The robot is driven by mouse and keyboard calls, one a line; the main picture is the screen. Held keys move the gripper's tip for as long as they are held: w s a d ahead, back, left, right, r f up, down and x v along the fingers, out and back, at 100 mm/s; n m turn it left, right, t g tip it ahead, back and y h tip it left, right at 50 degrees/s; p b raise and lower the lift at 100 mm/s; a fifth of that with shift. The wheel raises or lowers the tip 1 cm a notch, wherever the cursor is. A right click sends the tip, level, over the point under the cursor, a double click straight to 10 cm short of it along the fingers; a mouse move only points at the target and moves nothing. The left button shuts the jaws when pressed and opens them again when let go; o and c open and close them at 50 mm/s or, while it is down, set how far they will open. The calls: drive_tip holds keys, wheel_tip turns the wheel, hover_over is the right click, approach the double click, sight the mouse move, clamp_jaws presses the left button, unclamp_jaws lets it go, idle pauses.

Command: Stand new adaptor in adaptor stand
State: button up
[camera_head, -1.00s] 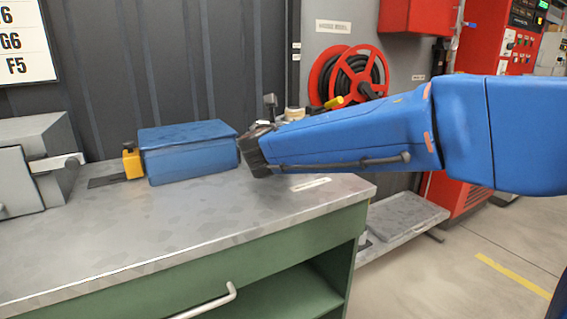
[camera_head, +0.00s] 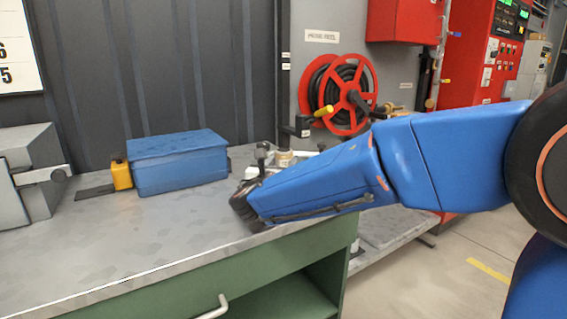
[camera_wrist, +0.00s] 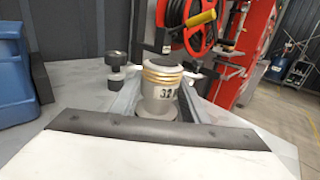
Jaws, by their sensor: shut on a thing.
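The adaptor (camera_wrist: 161,85) is a pale cylinder with brass-coloured rings, a dark top and a label that seems to read "32". It stands upright between the two grey fingers of my gripper (camera_wrist: 160,100), which is shut on it. In the head view the adaptor's pale top (camera_head: 285,157) shows just beyond my wrist, over the right end of the workbench. My blue arm hides its lower part, so I cannot tell whether it touches the worktop. I cannot make out the adaptor stand; it may be hidden behind my wrist.
The grey worktop (camera_head: 140,222) is clear in the middle. A blue box (camera_head: 180,165) and a small yellow item (camera_head: 121,174) stand at its back. A grey machine (camera_head: 33,170) is at left. A red hose reel (camera_head: 345,95) hangs behind my arm.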

drive_tip(key=o, duration=1.3)
drive_tip(key=shift+w+f, duration=0.1)
drive_tip(key=shift+f, duration=0.1)
drive_tip(key=shift+s+a+r, duration=0.1)
drive_tip(key=shift+s, duration=0.25)
drive_tip(key=s, duration=0.3)
drive_tip(key=s+a, duration=0.1)
drive_tip(key=s, duration=0.3)
drive_tip(key=s+a, duration=0.1)
drive_tip(key=s, duration=0.3)
drive_tip(key=shift+s, duration=0.1)
